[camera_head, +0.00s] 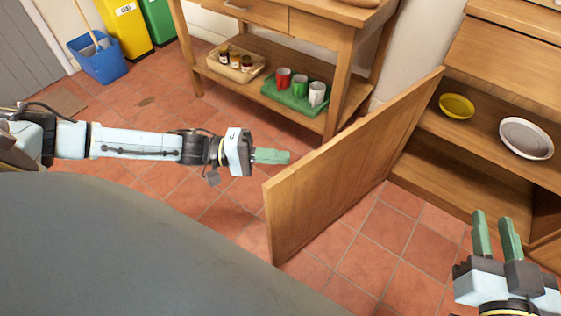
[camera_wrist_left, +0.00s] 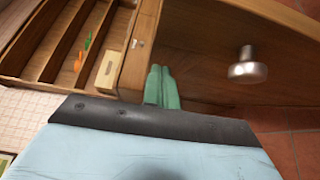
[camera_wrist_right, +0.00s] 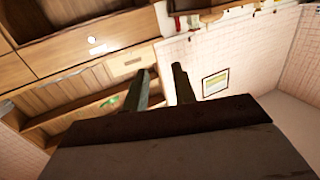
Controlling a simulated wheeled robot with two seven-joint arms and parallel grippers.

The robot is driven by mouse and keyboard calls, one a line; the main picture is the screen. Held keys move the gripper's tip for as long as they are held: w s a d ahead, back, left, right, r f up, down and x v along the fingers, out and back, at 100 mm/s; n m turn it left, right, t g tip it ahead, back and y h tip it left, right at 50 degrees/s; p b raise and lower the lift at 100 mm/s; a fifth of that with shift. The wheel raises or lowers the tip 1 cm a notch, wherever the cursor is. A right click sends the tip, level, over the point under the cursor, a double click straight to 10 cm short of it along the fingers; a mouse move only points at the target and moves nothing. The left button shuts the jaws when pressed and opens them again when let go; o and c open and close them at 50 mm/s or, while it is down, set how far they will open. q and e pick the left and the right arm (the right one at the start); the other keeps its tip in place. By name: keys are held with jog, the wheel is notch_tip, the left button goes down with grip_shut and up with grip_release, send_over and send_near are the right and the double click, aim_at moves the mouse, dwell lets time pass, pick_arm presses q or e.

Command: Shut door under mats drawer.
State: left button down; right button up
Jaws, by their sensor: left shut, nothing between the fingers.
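The wooden cabinet door (camera_head: 350,165) stands wide open, jutting out from the cabinet's left side, with its inner face showing in the head view. A round metal knob (camera_wrist_left: 247,70) shows on a wooden panel in the left wrist view, apparently the door's outer face. My left gripper (camera_head: 290,157) is shut and empty, on the outer side of the door near its free edge. Its green fingers (camera_wrist_left: 162,75) point along the wood; contact cannot be told. My right gripper (camera_head: 482,213) is open and empty, in front of the cabinet. I cannot read which drawer is for mats.
The open cabinet holds a yellow bowl (camera_head: 457,106) and a white plate (camera_head: 526,138) on its shelf. A wooden shelf unit (camera_head: 338,118) behind the door carries a green tray with mugs and a box of jars. A blue bucket (camera_head: 98,66) stands far left. The tiled floor around the door is clear.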

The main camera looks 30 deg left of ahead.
jog(key=shift+a+r+t, duration=0.2)
jog(key=shift+r+t, duration=0.4)
jog(key=shift+r, duration=0.25)
jog(key=shift+f, duration=0.1)
